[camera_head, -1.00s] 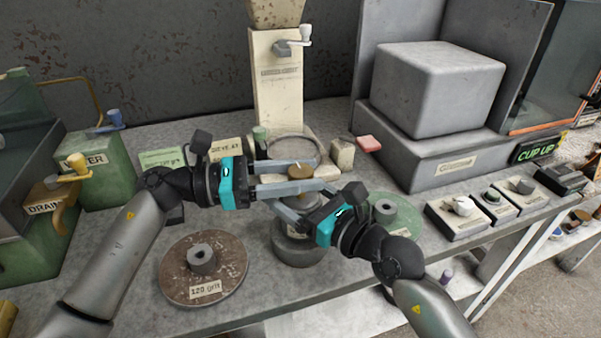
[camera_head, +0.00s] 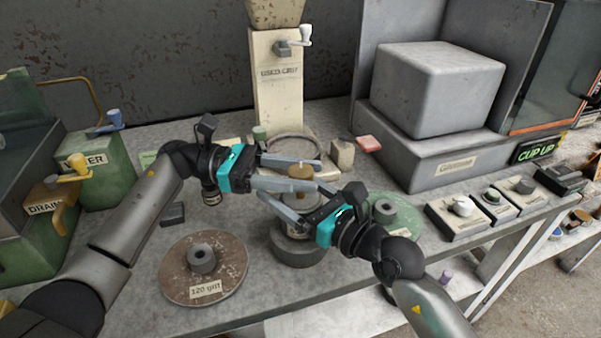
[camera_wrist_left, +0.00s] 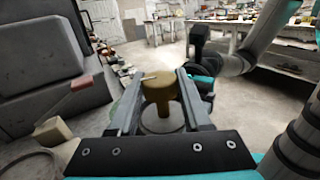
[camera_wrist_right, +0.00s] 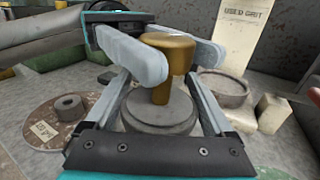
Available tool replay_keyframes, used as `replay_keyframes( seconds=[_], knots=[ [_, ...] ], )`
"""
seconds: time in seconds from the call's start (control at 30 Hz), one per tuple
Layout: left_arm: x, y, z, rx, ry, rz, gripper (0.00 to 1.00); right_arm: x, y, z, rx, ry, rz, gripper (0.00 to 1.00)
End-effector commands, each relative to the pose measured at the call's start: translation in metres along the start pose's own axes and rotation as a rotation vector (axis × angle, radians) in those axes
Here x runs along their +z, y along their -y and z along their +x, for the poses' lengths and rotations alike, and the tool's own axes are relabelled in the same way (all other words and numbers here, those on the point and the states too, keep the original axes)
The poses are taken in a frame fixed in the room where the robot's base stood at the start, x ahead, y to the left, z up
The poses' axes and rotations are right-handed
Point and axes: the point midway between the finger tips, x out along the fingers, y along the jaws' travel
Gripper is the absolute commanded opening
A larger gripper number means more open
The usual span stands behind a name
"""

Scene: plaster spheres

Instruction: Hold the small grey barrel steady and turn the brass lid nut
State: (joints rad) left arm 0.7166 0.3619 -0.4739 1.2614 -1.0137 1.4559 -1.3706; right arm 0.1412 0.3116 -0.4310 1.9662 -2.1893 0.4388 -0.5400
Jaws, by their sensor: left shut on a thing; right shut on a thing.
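The brass lid nut (camera_head: 300,172) stands on top of the small grey barrel (camera_head: 303,200), near the middle of the bench. My left gripper (camera_head: 320,176) is shut on the nut from the left, one finger on each side; the nut also shows between its fingers in the left wrist view (camera_wrist_left: 160,90). My right gripper (camera_wrist_right: 168,95) is shut on the barrel below the nut, and the barrel's grey lid (camera_wrist_right: 160,112) shows between its fingers. The barrel looks upright. The fingers partly hide its sides in the head view.
A dark round base (camera_head: 298,250) is under the barrel. A brown grit disc (camera_head: 235,265) lies front left and a green disc (camera_head: 385,212) right. A cream column (camera_head: 278,90) and a ring-shaped dish (camera_head: 292,140) stand behind. A pink block (camera_head: 368,144) lies back right.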

Motion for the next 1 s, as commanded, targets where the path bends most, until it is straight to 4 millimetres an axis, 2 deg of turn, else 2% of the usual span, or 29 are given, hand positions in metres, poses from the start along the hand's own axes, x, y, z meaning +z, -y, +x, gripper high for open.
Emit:
replay_keyframes(
  seconds=[0.5, 1.0],
  knots=[
    [-0.0026, -0.0015, 0.0008, -0.238, 0.001, -0.001, 0.00, 0.0012, -0.0010, 0.0002, 0.002, 0.003, -0.001, 0.39],
    [-0.0027, 0.0003, 0.0002, -0.318, 0.004, -0.004, 0.00, 0.0014, -0.0015, 0.0002, 0.003, 0.003, -0.001, 0.39]
  ],
)
